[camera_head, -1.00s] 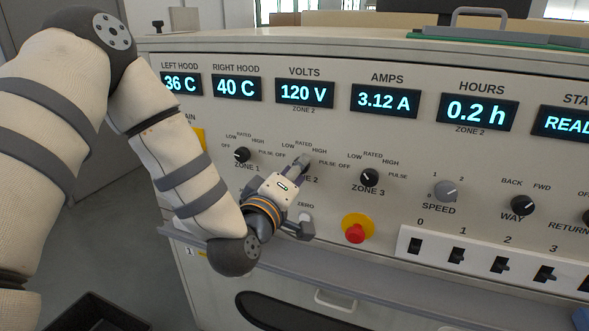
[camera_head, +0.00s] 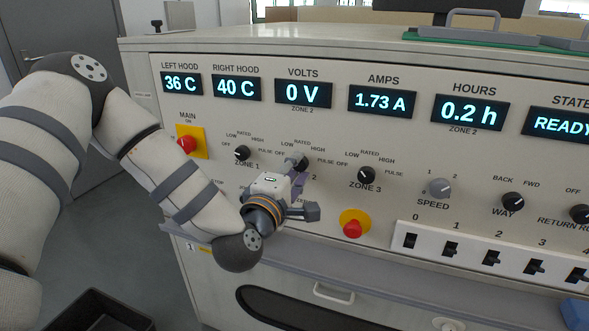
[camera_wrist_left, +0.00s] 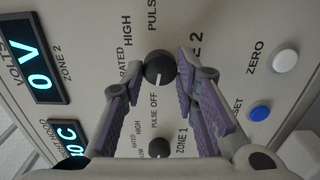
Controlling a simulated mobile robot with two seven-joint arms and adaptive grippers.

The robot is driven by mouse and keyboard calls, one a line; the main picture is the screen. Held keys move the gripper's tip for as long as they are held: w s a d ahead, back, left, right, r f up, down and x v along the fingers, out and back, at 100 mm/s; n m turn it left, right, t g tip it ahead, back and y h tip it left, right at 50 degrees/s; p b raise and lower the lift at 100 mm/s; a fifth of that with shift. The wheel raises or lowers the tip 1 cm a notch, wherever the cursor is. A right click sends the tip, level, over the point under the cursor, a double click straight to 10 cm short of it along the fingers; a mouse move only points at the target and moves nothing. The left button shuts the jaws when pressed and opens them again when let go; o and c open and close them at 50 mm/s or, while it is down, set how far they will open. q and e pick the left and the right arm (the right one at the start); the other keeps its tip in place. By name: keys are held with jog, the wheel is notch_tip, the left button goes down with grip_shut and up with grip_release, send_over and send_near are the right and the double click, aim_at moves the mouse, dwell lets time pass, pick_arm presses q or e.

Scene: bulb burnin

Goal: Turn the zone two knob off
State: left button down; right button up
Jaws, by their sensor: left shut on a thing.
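The zone two knob (camera_head: 301,162) is a round black knob on the panel, partly hidden by my gripper in the head view. In the left wrist view the knob (camera_wrist_left: 159,67) shows between the fingertips, its white mark pointing toward the OFF label. My left gripper (camera_head: 299,171) is shut on the knob, with its purple-padded fingers (camera_wrist_left: 163,80) on either side in the wrist view. The volts display (camera_head: 303,94) reads 0 V for zone 2. My right gripper is not in view.
The zone 1 knob (camera_head: 241,153) and zone 3 knob (camera_head: 366,175) flank the gripper. A red emergency button (camera_head: 352,229) sits below right. The red main switch (camera_head: 187,144) is at left. A ledge (camera_head: 380,280) runs below the panel.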

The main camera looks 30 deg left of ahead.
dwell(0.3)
pick_arm(q)
jog(key=c, duration=1.2)
grip_release()
jog(key=shift+c, duration=0.2)
jog(key=v, duration=0.7)
jog(key=shift+s, duration=0.25)
